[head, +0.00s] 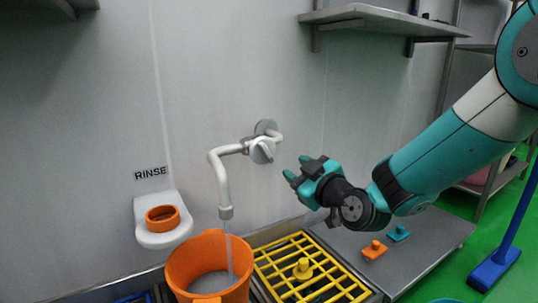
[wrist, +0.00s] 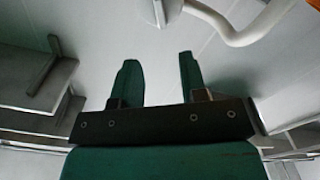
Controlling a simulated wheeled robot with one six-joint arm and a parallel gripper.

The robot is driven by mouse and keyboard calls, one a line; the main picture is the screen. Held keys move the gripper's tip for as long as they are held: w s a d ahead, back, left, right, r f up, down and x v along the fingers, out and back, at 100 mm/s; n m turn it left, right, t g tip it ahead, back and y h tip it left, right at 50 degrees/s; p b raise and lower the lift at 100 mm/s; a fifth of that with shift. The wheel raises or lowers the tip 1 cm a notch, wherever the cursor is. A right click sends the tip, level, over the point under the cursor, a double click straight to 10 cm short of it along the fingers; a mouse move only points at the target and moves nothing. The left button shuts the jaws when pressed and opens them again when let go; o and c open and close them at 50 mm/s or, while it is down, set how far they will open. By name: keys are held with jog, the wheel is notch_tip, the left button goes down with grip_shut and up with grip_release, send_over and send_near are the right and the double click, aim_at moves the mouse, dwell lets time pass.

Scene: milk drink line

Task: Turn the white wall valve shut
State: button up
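The white wall valve (head: 262,151) sits on a bent white pipe that comes out of a round grey wall plate. Water runs from the pipe's spout (head: 225,212) in the head view. My gripper (head: 296,167) is to the right of the valve and slightly lower, apart from it. In the wrist view, my gripper's (wrist: 159,60) two green fingers stand apart with nothing between them. Part of the valve (wrist: 167,10) shows at the top edge there, beyond the fingertips, with the curved white pipe (wrist: 228,32) to its right.
An orange bucket (head: 190,258) stands under the spout and holds liquid. Beside it is a yellow grate (head: 268,268). A white wall holder (head: 148,236) with an orange ring is at left, under a RINSE sign. A shelf (head: 375,19) juts out above right. A grey bench (head: 440,240) lies below my arm.

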aim_at(268, 152)
jog(key=b+x, duration=0.3)
jog(key=x, duration=0.9)
jog(key=shift+w+a, duration=0.2)
jog(key=shift+w, duration=0.1)
grip_shut()
